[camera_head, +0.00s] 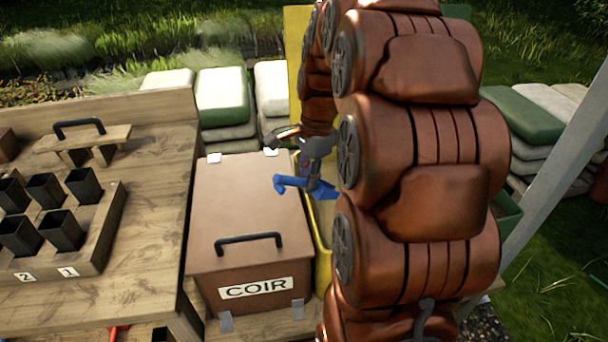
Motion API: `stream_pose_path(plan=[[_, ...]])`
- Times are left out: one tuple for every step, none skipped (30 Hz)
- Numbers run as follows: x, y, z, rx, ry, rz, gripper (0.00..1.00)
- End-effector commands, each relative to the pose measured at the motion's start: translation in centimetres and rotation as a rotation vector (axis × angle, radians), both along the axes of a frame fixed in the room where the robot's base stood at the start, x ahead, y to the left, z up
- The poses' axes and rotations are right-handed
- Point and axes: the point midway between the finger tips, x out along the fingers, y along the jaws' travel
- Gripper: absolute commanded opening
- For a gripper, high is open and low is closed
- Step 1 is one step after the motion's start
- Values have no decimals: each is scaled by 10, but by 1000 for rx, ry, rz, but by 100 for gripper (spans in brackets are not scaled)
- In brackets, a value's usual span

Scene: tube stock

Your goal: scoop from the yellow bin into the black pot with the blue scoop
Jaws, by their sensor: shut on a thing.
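The blue scoop (296,183) is held in my gripper (312,160), which is shut on it. The scoop hangs over the left side of the yellow bin (321,258), close to the right edge of the brown COIR box. My copper arm hides most of the bin and its contents. I cannot tell whether the scoop holds anything. Several black square pots (64,232) stand in a wooden tray (88,262) on the table at the left. The tray's front carries number labels 2 and 1.
The closed COIR box (238,262), with a black handle, stands between the table (150,215) and the bin. A wooden piece with a black handle (80,127) sits behind the pots. Stacked sacks (222,98) lie behind. Bare tabletop lies right of the tray.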

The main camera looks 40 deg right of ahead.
Motion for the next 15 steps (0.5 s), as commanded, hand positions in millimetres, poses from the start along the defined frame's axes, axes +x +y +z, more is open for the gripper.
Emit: stream_pose_path(plan=[[0,-2,-3,14,-2,-2,0],[-1,-3,-5,22,-3,-3,0],[-1,-5,-6,34,-6,-3,0],[-1,-6,-8,42,-8,-3,0],[-1,-7,-9,50,-10,-4,0],[-1,-8,-11,61,-12,-3,0],[-1,-9,-12,69,-13,-3,0],[-1,-10,-13,77,-15,-2,0],[-1,-11,-15,89,-16,-2,0],[-1,-12,-16,97,-18,-3,0],[-2,-13,-18,105,-19,-3,0],[-2,-15,-19,116,-19,-3,0],[-2,-16,-21,124,-21,-3,0],[-3,-17,-22,133,-22,-3,0],[-3,-18,-24,145,-24,-3,0]])
